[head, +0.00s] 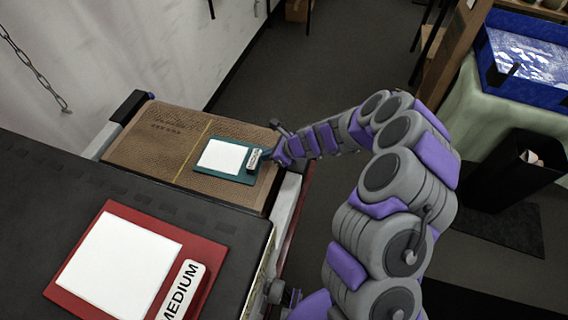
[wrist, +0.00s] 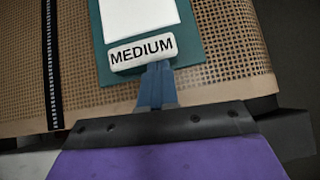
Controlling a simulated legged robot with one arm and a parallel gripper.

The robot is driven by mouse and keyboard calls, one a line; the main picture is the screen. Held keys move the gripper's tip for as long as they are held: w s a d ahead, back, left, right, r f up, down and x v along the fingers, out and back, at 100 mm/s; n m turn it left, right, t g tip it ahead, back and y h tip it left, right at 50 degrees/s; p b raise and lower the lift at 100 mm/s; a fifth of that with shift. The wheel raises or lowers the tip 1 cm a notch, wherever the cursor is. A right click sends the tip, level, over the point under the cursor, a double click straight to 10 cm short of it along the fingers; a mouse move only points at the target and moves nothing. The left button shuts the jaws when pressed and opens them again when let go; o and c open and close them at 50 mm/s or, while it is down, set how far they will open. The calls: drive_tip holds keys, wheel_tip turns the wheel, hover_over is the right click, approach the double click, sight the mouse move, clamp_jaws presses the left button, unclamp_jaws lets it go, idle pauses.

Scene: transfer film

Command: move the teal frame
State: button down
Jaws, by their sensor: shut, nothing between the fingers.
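The teal frame (head: 202,169), with a white panel and a small white label block, lies flat on a brown perforated surface. In the wrist view the teal frame (wrist: 189,50) fills the upper middle, and its label (wrist: 142,52) reads MEDIUM. My gripper (wrist: 157,70) is shut, with its blue-grey fingertips at the label's lower edge, over the frame's near edge. I cannot tell whether they touch it. In the head view my gripper (head: 266,154) reaches in from the right to the frame's right side.
A red frame (head: 190,247) with a white panel and a MEDIUM label lies on the dark surface (head: 60,190) at the front left. The brown perforated board (head: 150,150) has free room left of the teal frame. A blue tray (head: 490,75) stands far right, above a black bin (head: 510,170).

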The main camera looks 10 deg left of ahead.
sight(246, 154)
drive_tip(key=a, duration=0.4)
drive_tip(key=w+a, duration=0.1)
drive_tip(key=a, duration=0.7)
drive_tip(key=shift+w+a+f, duration=0.1)
drive_tip(key=shift+w+a, duration=0.15)
drive_tip(key=shift+w, duration=0.15)
drive_tip(key=shift+d, duration=0.3)
drive_tip(key=shift+d, duration=0.3)
drive_tip(key=d, duration=0.2)
drive_tip(key=shift+d+p, duration=0.3)
drive_tip(key=shift+d, duration=0.05)
drive_tip(key=p+v, duration=0.2)
drive_tip(key=v, duration=0.8)
drive_tip(key=shift+s, duration=0.2)
